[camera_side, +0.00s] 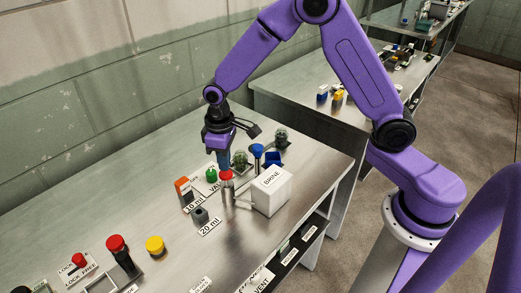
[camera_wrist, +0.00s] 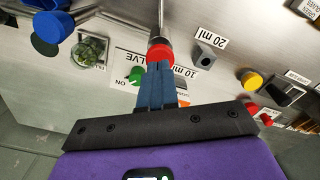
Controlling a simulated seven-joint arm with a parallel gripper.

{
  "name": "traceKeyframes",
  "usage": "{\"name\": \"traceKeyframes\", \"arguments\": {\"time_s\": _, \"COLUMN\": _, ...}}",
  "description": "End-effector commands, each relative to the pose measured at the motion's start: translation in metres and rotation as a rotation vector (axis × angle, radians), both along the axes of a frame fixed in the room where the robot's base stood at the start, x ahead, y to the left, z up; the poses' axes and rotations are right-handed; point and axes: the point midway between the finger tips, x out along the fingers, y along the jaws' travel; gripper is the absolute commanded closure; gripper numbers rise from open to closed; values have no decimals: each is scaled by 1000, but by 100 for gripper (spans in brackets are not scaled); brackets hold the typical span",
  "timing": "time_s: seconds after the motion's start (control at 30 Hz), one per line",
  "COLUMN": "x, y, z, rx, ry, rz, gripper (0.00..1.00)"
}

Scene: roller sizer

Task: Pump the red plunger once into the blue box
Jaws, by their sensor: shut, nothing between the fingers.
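The red plunger (camera_side: 227,176) tops a grey metal cylinder beside the white BRINE box, and its red cap also shows in the wrist view (camera_wrist: 160,52). My gripper (camera_side: 225,167) points down with its blue-grey fingers together, right over the red cap. In the wrist view the closed fingertips (camera_wrist: 160,66) overlap the cap's near edge; whether they touch it I cannot tell. The blue box (camera_side: 274,159) stands behind the white box, partly hidden. A round blue cap (camera_side: 257,149) on a stem stands beside it and shows large in the wrist view (camera_wrist: 54,26).
The white BRINE box (camera_side: 271,190) stands close on the right of the plunger. A green knob (camera_side: 211,174), an orange-topped block (camera_side: 183,188) and a dark grey block (camera_side: 200,215) are on its left.

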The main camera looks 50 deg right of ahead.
Motion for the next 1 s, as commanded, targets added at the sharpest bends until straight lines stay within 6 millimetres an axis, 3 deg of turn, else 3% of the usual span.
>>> {"name": "traceKeyframes", "arguments": {"time_s": 1.0, "x": 0, "y": 0, "z": -24, "rx": 0, "ry": 1, "rz": 0, "gripper": 100}}
